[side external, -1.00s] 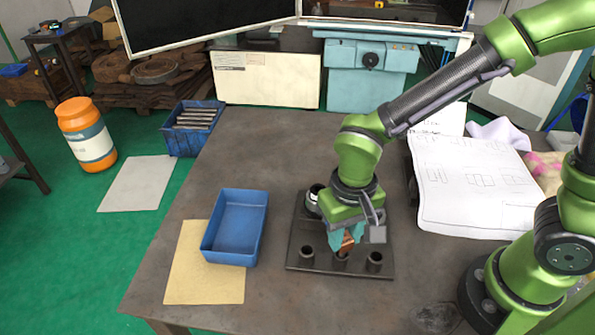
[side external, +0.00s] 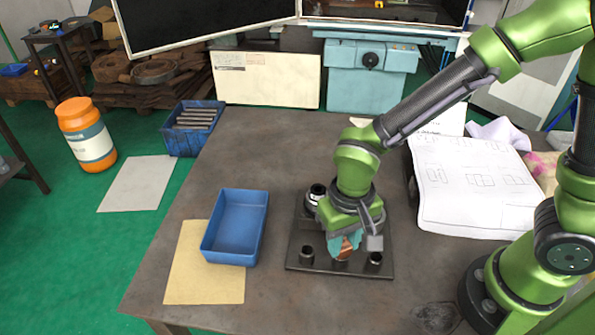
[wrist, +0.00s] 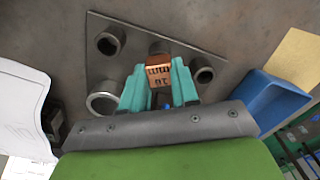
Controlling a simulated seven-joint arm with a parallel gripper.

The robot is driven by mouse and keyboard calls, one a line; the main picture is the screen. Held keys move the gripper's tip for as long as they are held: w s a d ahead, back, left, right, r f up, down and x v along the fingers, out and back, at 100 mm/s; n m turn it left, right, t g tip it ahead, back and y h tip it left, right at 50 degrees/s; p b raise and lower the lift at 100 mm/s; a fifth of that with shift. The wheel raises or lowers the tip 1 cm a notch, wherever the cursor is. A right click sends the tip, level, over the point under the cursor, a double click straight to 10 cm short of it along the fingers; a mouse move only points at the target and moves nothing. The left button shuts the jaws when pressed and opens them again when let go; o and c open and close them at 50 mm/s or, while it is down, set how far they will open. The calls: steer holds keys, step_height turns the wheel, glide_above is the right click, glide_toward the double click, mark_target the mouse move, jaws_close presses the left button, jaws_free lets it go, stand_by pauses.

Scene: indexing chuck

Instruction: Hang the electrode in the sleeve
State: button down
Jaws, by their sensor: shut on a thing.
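The copper-coloured electrode (wrist: 158,76) is a block with dark markings on its face, held between the teal fingers of my gripper (wrist: 158,88). In the side view my gripper (side external: 345,246) is tilted and low over the dark plate (side external: 295,263), with the electrode (side external: 348,249) at its tips. The plate carries a front row of short dark sleeves: left (side external: 307,253), middle (side external: 341,256) and right (side external: 375,259). The electrode overlaps the middle sleeve in both views. I cannot tell whether it touches or enters it.
A round, light-rimmed fitting (side external: 316,194) stands at the plate's back left, close to my gripper. A blue tray (side external: 235,258) lies left of the plate, partly on a tan sheet (side external: 190,285). Drawing papers (side external: 475,190) lie to the right. The front of the table is clear.

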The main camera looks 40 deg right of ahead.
steer(key=shift+f, duration=0.2)
steer(key=c, duration=0.8)
jaws_free()
step_height(320, 180, up, 17)
steer(key=shift+f, duration=0.1)
